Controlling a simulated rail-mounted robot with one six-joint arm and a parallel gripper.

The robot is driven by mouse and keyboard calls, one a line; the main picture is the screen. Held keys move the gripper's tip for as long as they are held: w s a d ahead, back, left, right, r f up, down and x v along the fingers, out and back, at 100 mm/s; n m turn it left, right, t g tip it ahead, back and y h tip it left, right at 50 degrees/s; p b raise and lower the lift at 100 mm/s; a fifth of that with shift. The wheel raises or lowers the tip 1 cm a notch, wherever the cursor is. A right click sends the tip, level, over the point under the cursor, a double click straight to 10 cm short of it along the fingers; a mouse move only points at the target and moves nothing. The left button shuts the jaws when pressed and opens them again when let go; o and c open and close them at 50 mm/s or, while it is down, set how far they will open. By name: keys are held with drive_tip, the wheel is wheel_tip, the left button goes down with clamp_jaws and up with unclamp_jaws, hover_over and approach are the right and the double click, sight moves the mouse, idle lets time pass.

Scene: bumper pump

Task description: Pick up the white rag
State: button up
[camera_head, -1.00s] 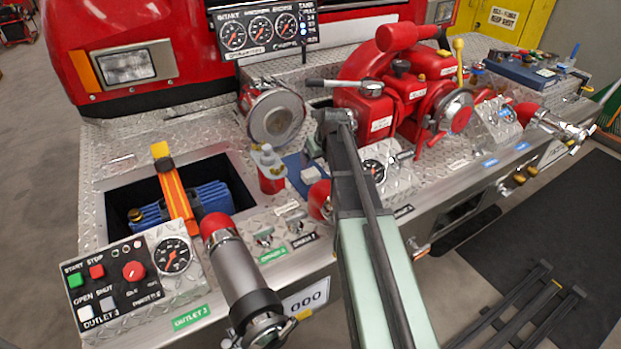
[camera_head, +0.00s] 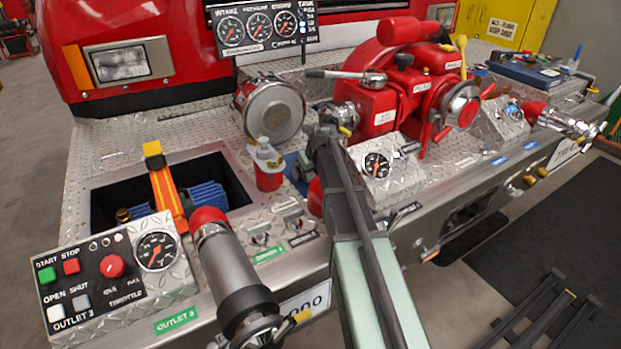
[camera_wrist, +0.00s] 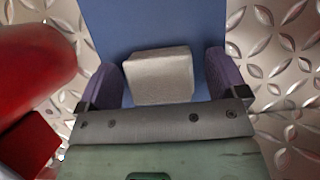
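The white rag (camera_wrist: 158,76) is a small pale folded block lying on a flat blue surface (camera_wrist: 150,22). In the wrist view it is between the two purple fingers of my gripper (camera_wrist: 163,68). The gripper is open: a gap shows between the rag and the right finger, and the left finger is very near the rag's left side. In the head view my arm mostly hides the rag and the gripper fingers. Part of the blue surface (camera_head: 292,165) shows just left of my arm.
A red-and-grey bottle-like item (camera_head: 267,168) stands left of the blue surface. A red rounded part (camera_wrist: 35,68) is close on the left in the wrist view. A round metal cap (camera_head: 272,110), red pump housing (camera_head: 377,112) and gauge panel (camera_head: 383,170) surround the spot.

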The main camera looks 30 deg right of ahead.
drive_tip(key=c, duration=1)
drive_tip(key=shift+r, duration=0.1)
wheel_tip(320, 180, up, 28)
drive_tip(key=p, duration=2.8)
